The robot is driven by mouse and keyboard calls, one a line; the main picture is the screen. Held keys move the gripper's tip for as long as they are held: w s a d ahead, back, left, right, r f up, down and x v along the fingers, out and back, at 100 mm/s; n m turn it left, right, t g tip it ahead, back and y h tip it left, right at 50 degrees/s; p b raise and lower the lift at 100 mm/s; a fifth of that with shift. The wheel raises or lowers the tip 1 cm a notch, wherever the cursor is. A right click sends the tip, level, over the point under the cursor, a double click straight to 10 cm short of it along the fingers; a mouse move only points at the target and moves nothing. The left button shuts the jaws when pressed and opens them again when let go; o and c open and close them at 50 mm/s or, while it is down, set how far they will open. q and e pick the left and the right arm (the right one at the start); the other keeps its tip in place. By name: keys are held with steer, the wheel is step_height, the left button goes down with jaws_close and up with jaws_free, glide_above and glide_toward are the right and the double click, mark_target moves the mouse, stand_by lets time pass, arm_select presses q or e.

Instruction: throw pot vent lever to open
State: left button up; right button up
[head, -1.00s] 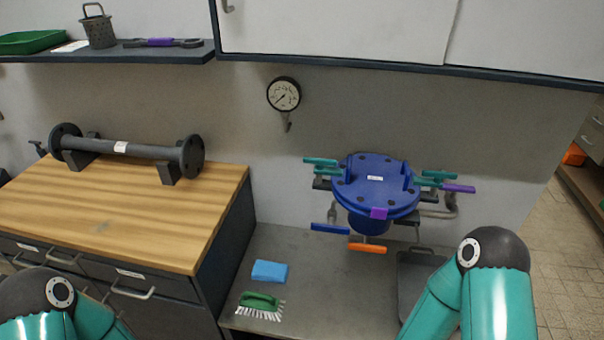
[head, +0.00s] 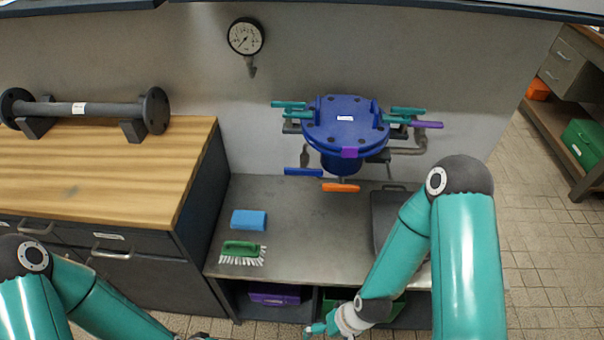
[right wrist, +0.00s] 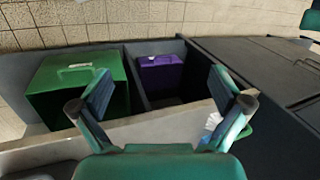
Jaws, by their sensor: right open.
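The blue pot (head: 345,125) with its round bolted lid hangs at the wall above the grey bench. Around it are teal handles at left (head: 289,105) and right (head: 408,111), a purple lever (head: 427,124) at right, a blue lever (head: 303,171) at lower left and an orange lever (head: 341,187) below. No readable label tells which is the vent lever. My right gripper (head: 322,328) is low in front of the bench, well away from the pot. In the right wrist view its fingers (right wrist: 163,100) are apart and empty. My left gripper is below the picture edge.
A blue sponge (head: 249,220), a green brush (head: 242,249) and a dark tray (head: 386,215) lie on the bench (head: 310,235). Purple (right wrist: 160,72) and green (right wrist: 80,85) boxes stand in the shelf below. A wooden-topped cabinet (head: 110,165) bounds the left. A gauge (head: 246,37) is on the wall.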

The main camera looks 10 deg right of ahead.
mark_target(303, 174)
stand_by(0.3)
